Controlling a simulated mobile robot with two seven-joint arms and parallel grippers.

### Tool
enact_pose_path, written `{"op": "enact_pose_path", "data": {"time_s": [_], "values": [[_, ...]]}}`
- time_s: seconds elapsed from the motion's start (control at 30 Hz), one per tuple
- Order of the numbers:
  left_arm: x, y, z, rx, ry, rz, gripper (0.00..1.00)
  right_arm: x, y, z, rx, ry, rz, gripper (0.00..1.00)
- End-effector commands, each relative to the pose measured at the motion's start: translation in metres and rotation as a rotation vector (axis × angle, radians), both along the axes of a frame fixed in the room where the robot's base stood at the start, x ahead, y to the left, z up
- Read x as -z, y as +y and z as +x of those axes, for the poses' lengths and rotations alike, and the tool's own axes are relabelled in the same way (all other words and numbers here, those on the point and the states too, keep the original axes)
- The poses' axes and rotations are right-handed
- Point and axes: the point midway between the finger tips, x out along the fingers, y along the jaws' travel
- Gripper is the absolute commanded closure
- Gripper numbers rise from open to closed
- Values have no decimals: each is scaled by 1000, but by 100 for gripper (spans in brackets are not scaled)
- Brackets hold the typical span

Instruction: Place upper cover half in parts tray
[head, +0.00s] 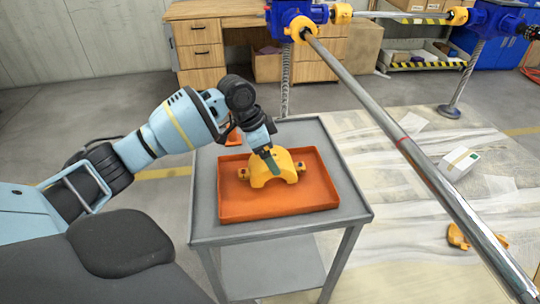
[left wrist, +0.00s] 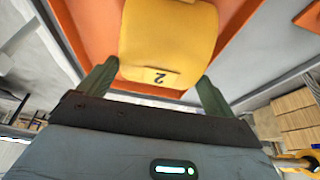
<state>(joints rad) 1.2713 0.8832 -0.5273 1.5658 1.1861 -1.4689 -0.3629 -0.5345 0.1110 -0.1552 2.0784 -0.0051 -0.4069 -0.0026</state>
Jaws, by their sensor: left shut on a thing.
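The upper cover half (head: 274,168) is a yellow, arched piece in the orange parts tray (head: 234,210). The tray rests on a small grey table. My left gripper (head: 271,164) reaches in from the left and is shut on the cover half. I cannot tell whether the cover half touches the tray floor. My right gripper is not in view.
The grey table (head: 212,238) has a narrow free rim around the tray. A long steel shaft (head: 385,120) runs diagonally past its right side, from a blue and yellow screw jack (head: 292,18). A white box (head: 459,163) and a yellow part (head: 459,237) lie on the floor sheet at right.

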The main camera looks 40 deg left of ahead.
Motion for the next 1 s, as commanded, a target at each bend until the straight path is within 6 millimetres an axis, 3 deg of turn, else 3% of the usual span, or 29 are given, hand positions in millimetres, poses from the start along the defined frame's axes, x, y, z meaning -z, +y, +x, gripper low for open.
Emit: {"op": "enact_pose_path", "data": {"time_s": [0.1, 0.47, 0.5, 0.53, 0.83, 1.0], "values": [[10, 0, 1, -1, -5, 0, 43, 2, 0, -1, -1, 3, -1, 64], [12, 0, 1, -1, -6, -1, 43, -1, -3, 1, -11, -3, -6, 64], [13, 0, 1, -1, -4, 0, 5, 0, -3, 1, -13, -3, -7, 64], [13, 0, 1, -1, -4, 0, 1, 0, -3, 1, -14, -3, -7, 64], [11, 0, 1, -1, -4, 0, 0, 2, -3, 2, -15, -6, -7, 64], [-9, 6, -4, -1, -7, 2, 0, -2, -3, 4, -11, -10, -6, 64]]}}
